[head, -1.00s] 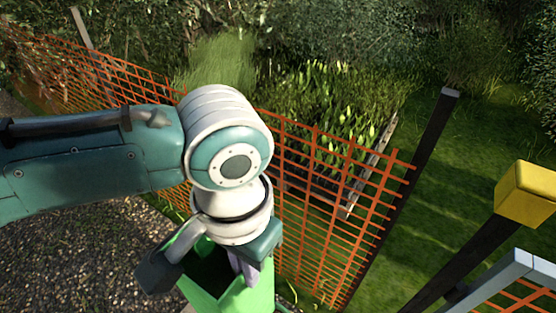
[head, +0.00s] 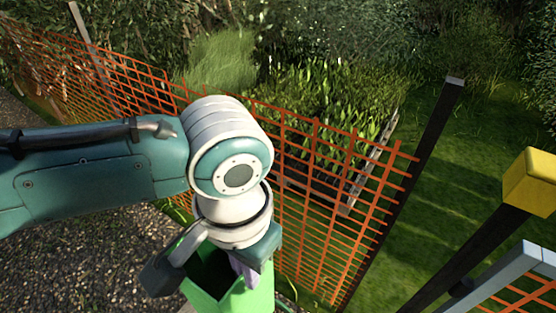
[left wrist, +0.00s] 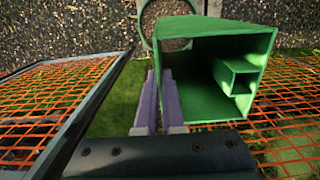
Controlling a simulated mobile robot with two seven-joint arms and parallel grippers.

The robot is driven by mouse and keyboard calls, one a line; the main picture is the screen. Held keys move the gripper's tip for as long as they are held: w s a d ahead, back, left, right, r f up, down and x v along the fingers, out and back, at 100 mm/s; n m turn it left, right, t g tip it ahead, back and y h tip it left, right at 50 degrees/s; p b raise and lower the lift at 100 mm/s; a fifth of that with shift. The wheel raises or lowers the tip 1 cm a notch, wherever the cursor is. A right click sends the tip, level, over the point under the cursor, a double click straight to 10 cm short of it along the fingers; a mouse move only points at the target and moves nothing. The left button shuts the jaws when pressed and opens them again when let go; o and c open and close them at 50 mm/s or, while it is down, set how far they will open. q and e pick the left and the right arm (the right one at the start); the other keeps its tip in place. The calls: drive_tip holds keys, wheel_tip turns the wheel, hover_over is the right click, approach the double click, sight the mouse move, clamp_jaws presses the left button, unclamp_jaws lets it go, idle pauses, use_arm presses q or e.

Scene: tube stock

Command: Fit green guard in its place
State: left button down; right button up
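The green guard (head: 262,290) is a hollow, square green tube below my left gripper (head: 243,262) in the head view. In the left wrist view the guard (left wrist: 258,42) shows its open end, with a small square channel inside on the right. The two purple-grey fingers of my left gripper (left wrist: 160,98) lie close together at the guard's left wall, seemingly one outside and one inside, pinching it. The guard's lower part is cut off in the head view. I cannot tell for certain where its place is. My right gripper is not in view.
An orange mesh fence (head: 325,185) runs behind the guard to a dark post (head: 425,165). A yellow-capped post (head: 535,183) and a grey frame (head: 530,262) stand at right. Gravel lies at left, grass at right.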

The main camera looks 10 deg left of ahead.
use_arm(q)
drive_tip(key=b, duration=0.4)
hover_over(254, 306)
wheel_tip(254, 306, down, 6)
idle(0.7)
drive_tip(key=shift+w+f, duration=0.15)
drive_tip(key=shift+f+b, duration=3.15)
drive_tip(key=shift+f, duration=0.45)
wheel_tip(254, 306, down, 7)
drive_tip(key=b, duration=0.6)
drive_tip(key=shift+f, duration=0.35)
drive_tip(key=shift+f+b, duration=3.3)
drive_tip(key=shift+f, duration=0.3)
